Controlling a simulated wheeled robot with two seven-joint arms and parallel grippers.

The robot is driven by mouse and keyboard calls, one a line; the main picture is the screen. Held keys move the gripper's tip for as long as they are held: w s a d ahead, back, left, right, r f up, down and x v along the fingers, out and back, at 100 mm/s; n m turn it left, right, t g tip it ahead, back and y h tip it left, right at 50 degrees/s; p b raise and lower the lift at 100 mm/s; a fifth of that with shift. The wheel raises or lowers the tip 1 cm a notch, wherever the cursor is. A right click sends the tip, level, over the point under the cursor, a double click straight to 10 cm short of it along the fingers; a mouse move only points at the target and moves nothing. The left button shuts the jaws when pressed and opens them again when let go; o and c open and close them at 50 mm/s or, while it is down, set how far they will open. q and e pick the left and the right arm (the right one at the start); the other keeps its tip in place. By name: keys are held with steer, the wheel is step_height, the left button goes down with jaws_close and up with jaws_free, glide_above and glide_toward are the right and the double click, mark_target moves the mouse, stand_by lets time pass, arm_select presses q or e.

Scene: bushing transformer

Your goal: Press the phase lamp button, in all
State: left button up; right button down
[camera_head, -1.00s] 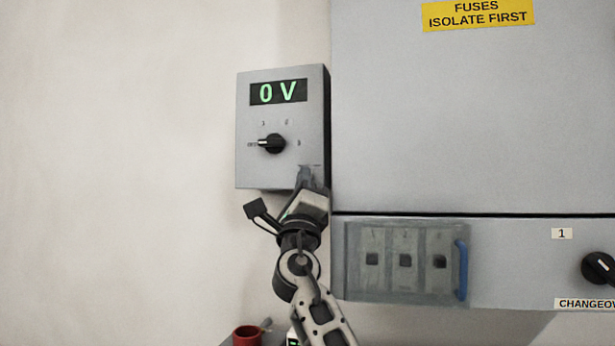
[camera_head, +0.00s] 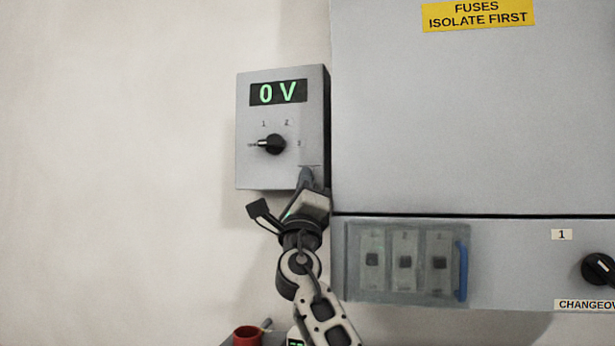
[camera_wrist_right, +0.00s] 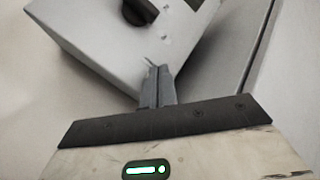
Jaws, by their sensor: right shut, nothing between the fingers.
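A grey meter box (camera_head: 262,172) hangs on the wall, with a green "0 V" display (camera_head: 279,92) and a black selector knob (camera_head: 273,144) whose pointer is to the left. My right gripper (camera_head: 307,172) is shut and empty, its fingertips at the lower right of the box's face. In the right wrist view the shut fingers (camera_wrist_right: 158,72) point at the box (camera_wrist_right: 105,45) near its lower edge; I cannot tell whether they touch it. I cannot make out the phase lamp button; the fingers cover that corner. My left gripper is not in view.
A large grey cabinet (camera_head: 450,120) stands right beside the box. It has a clear fuse cover (camera_head: 352,270) with a blue handle (camera_head: 461,270) and a black changeover knob (camera_head: 598,268). The wall at left is bare.

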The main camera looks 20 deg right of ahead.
steer(key=shift+w+d, duration=0.2)
steer(key=shift+w, duration=0.15)
stand_by(0.6)
stand_by(0.3)
steer(key=shift+s+a+p, duration=0.45)
steer(key=shift+s+p, duration=0.25)
steer(key=shift+p, duration=0.1)
steer(key=shift+s+a+p, duration=0.7)
steer(key=shift+s+p, duration=0.35)
steer(key=shift+s+a+p, duration=0.7)
steer(key=shift+s+p, duration=0.3)
steer(key=shift+s, duration=0.05)
